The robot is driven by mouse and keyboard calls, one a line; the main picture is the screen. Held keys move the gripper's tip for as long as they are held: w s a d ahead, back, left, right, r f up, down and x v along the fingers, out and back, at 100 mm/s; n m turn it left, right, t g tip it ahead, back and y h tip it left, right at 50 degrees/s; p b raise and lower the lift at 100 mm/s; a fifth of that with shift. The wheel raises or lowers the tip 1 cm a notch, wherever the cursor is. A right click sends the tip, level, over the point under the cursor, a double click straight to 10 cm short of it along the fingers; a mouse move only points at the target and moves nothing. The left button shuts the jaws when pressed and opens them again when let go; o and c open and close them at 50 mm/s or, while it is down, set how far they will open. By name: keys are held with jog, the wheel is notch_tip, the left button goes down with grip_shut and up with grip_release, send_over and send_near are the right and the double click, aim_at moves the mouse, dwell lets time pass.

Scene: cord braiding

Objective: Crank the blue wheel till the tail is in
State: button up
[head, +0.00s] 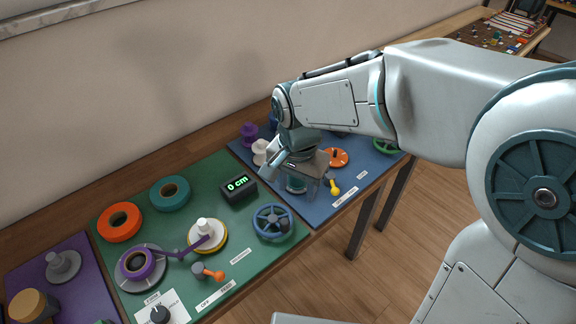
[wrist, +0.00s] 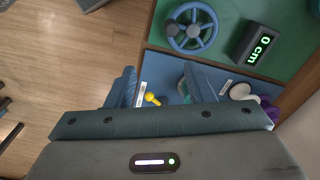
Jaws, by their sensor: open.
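The blue wheel (head: 273,222) is a spoked handwheel at the right of the green panel. It also shows at the top of the wrist view (wrist: 191,25). A purple cord (head: 178,252) runs from a purple roll (head: 136,264) to a white-topped spool (head: 205,234) with a yellow rim. The display (head: 238,188) reads 0 cm; it shows in the wrist view too (wrist: 257,42). My gripper (wrist: 160,88) is open and empty over the blue panel, apart from the wheel. In the head view my arm partly hides that panel.
Orange (head: 119,222) and teal (head: 169,194) rolls lie on the green panel's far side. An orange-handled crank (head: 208,272) and a black knob (head: 160,314) are at its front. A yellow lever (head: 334,187) and a green wheel (head: 385,145) are on the blue panel.

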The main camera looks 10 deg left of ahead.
aim_at(285, 221)
jog(key=shift+m, duration=0.3)
jog(key=f, duration=0.5)
jog(key=a+f, duration=0.1)
jog(key=f, duration=0.3)
jog(key=a+f, duration=0.1)
jog(key=f, duration=0.4)
jog(key=shift+a+f, duration=0.25)
jog(key=shift+f, duration=0.05)
jog(key=shift+s, duration=0.1)
grip_shut()
